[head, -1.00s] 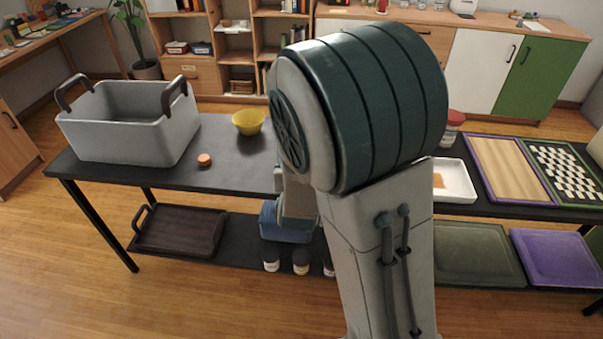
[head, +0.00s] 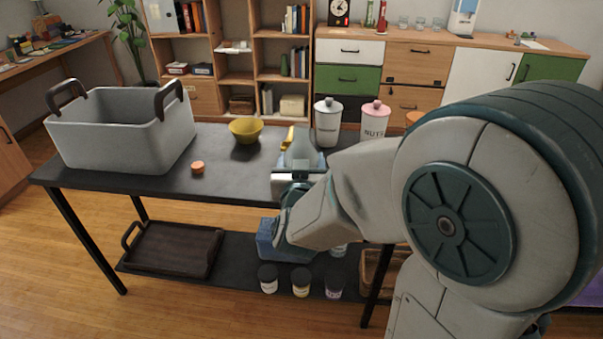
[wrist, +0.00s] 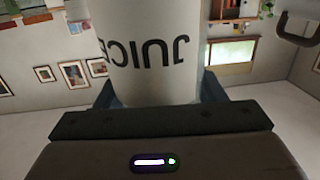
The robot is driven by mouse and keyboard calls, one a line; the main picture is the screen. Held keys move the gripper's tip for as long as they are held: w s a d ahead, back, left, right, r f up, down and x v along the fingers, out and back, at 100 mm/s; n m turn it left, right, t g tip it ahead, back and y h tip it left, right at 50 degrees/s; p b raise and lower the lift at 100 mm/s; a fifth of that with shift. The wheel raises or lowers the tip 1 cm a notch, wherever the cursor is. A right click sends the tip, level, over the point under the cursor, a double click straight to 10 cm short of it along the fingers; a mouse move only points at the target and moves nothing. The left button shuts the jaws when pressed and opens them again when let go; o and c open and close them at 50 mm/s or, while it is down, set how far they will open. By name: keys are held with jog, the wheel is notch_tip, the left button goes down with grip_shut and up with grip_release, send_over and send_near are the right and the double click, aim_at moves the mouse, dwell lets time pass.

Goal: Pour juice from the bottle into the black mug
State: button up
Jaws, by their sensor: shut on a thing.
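The lettering JUICE appears upside down, as does the room behind, so the bottle looks roughly upright. In the head view the bottle is not clearly made out behind my gripper. A small yellow part (head: 287,138) shows just beyond the gripper; I cannot tell what it belongs to. I do not see the black mug in either view; my arm hides the table's right side.
A yellow bowl (head: 246,129) and a small orange cap (head: 197,167) are on the table (head: 225,178) left of my gripper. A grey basket (head: 115,135) stands at the left end. A white canister (head: 327,125) and a NUTS canister (head: 374,128) stand right of the gripper.

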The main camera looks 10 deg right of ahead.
jog(key=shift+t+b, duration=0.3)
jog(key=shift+b, duration=0.55)
jog(key=shift+r, duration=0.1)
